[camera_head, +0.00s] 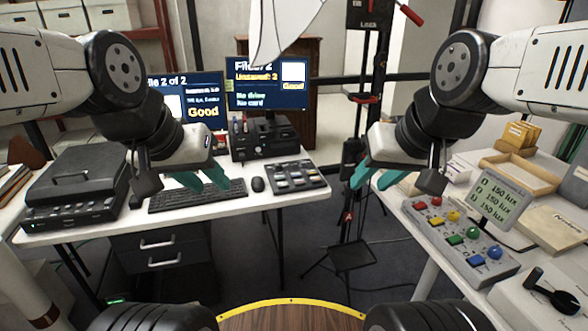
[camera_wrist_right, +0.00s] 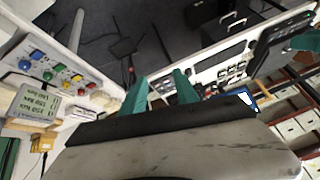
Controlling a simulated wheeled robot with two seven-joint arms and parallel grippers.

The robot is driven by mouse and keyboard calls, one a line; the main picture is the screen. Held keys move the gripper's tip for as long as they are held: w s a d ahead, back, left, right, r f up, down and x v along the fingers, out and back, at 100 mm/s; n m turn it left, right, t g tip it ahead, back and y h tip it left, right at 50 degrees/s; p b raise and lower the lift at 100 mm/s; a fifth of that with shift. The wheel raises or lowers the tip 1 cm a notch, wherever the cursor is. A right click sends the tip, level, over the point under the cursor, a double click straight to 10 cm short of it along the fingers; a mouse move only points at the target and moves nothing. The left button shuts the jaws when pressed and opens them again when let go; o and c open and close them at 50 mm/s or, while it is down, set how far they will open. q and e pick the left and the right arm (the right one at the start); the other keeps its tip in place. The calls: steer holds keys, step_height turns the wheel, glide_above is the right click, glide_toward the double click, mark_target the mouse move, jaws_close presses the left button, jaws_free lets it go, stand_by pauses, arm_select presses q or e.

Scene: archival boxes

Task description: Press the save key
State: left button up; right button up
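A dark key pad (camera_head: 297,177) with several grey, white and reddish keys lies on the white desk, right of the mouse; its labels are too small to read, so I cannot tell which key is save. A black keyboard (camera_head: 197,195) lies left of the mouse. The right monitor (camera_head: 266,84) reads "Unsaved: 2", "No drive", "No card" and "Good". My left gripper (camera_head: 212,187) is open and empty, in front of the keyboard from this view. My right gripper (camera_head: 367,186) is open and empty, right of the key pad; its fingers also show in the right wrist view (camera_wrist_right: 160,76).
The left monitor (camera_head: 186,99) reads "Good". A black scanner-like case (camera_head: 80,180) stands on the desk's left. A mouse (camera_head: 258,184) lies beside the keyboard. On the right table stands a box with coloured buttons (camera_head: 455,235) and a lux display. A tripod stands between the tables.

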jaws_close()
stand_by(1.5)
